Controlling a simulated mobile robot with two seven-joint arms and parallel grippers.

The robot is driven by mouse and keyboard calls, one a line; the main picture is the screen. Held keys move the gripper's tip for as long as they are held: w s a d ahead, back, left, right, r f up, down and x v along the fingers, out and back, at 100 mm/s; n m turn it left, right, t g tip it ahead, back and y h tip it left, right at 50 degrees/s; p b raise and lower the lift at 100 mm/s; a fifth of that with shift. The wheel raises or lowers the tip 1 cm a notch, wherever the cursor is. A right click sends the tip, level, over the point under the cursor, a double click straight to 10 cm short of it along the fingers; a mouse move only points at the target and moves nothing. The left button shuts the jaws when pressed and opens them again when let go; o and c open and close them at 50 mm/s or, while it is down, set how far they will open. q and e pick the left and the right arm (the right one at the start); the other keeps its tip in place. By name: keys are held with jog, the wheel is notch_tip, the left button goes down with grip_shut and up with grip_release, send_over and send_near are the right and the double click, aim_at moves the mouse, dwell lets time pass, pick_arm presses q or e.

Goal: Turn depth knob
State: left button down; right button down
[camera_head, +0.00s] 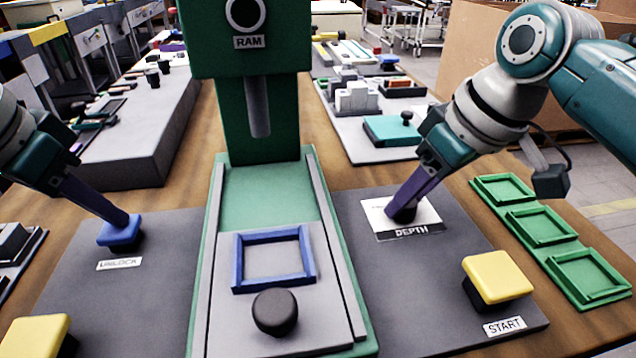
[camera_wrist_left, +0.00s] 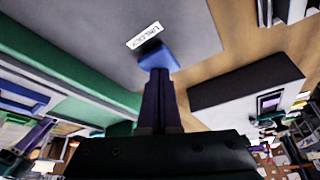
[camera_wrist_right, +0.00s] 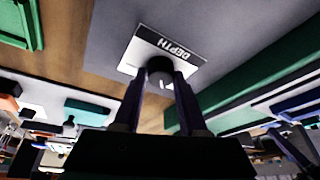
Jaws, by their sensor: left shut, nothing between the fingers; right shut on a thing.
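The black depth knob (camera_head: 404,212) stands on a white plate (camera_head: 421,229) marked DEPTH, right of the green press. My right gripper (camera_head: 408,203) is shut on the knob, reaching down from the upper right. In the right wrist view the knob (camera_wrist_right: 160,68) sits between the two purple fingers. The blue UNLOCK button (camera_head: 122,234) is on the left grey panel. My left gripper (camera_head: 124,220) is shut and empty, its fingertips at the top of the button. In the left wrist view the fingertips also meet the blue button (camera_wrist_left: 158,60).
The green press with its RAM head (camera_head: 250,40) stands in the middle. Its slide carries a blue frame (camera_head: 273,258) and a black knob (camera_head: 275,312). Yellow buttons sit at front left (camera_head: 36,338) and at START (camera_head: 497,276). Green trays (camera_head: 541,232) line the right edge.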

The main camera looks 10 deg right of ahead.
pick_arm(q)
jog(key=shift+f, duration=0.1)
pick_arm(e)
jog(key=shift+n, duration=0.6)
jog(key=shift+c, duration=2.3)
grip_release()
jog(key=shift+r, duration=0.1)
jog(key=v, duration=1.1)
jog(key=shift+d+r, duration=0.35)
jog(key=shift+r, duration=0.05)
jog(key=shift+w, duration=0.1)
